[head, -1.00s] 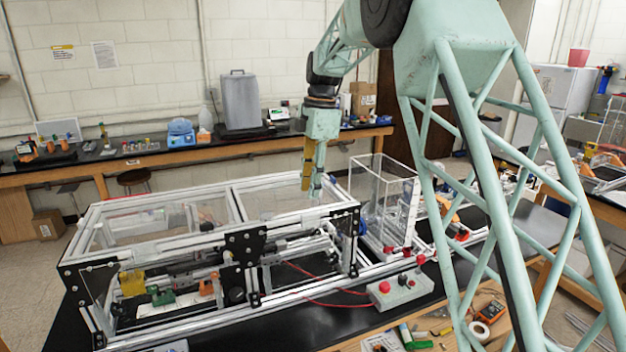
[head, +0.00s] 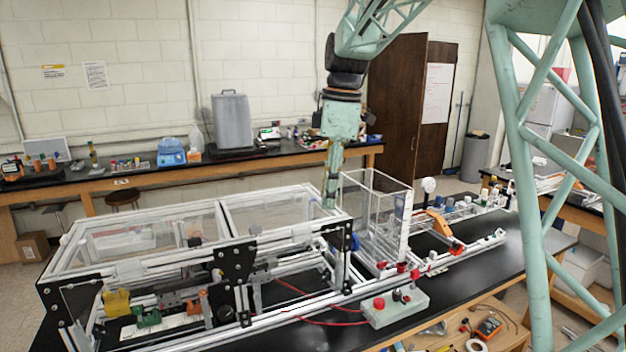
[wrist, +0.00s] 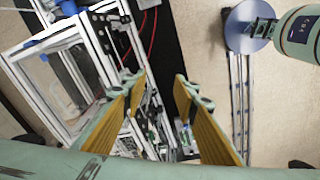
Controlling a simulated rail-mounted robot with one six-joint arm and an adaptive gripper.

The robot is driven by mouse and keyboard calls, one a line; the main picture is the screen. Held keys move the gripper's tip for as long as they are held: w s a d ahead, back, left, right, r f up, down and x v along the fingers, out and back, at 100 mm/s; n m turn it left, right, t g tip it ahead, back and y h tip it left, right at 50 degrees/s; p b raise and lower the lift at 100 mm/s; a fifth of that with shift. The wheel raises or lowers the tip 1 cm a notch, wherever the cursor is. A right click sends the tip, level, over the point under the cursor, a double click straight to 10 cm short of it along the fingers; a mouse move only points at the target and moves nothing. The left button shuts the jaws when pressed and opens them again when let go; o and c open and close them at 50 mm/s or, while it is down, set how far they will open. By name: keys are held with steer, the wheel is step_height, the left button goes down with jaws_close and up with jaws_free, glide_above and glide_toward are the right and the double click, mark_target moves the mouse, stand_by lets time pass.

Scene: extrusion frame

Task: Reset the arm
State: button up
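My gripper (head: 331,190) hangs from my arm, pointing down, above the right end of the extrusion frame (head: 150,262) in the head view. In the wrist view my gripper's two yellow-padded fingers (wrist: 155,85) are spread apart with nothing between them. Below the gap I see the dark bench top and parts of the frame. In the head view the fingers overlap edge-on, so their gap is hidden there.
A clear box (head: 372,215) stands just right of my gripper. A grey control box with buttons (head: 394,308) sits on the black bench (head: 470,290) in front. Yellow, green and orange parts (head: 148,316) sit inside the frame at left. A back bench holds a grey container (head: 231,121).

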steer(key=s+d+m+t+b, duration=0.1)
steer(key=s+d+m+b, duration=0.3)
steer(key=s, duration=0.8)
steer(key=s+d+m+t+b, duration=0.15)
steer(key=s+d+m, duration=0.45)
steer(key=s, duration=0.6)
steer(key=s+d+f+m+b, duration=0.2)
steer(key=s+f, duration=0.2)
steer(key=s, duration=0.4)
steer(key=s+d+f+m+b, duration=0.2)
steer(key=s+f+m, duration=0.1)
steer(key=s, duration=0.6)
steer(key=s+d+f+m+t+h+b, duration=0.1)
steer(key=s+d+f+m+b, duration=0.1)
steer(key=s+f, duration=0.3)
steer(key=s+d, duration=0.1)
steer(key=s, duration=0.2)
steer(key=shift+s+f+m, duration=0.35)
steer(key=shift+m, duration=0.05)
stand_by(0.5)
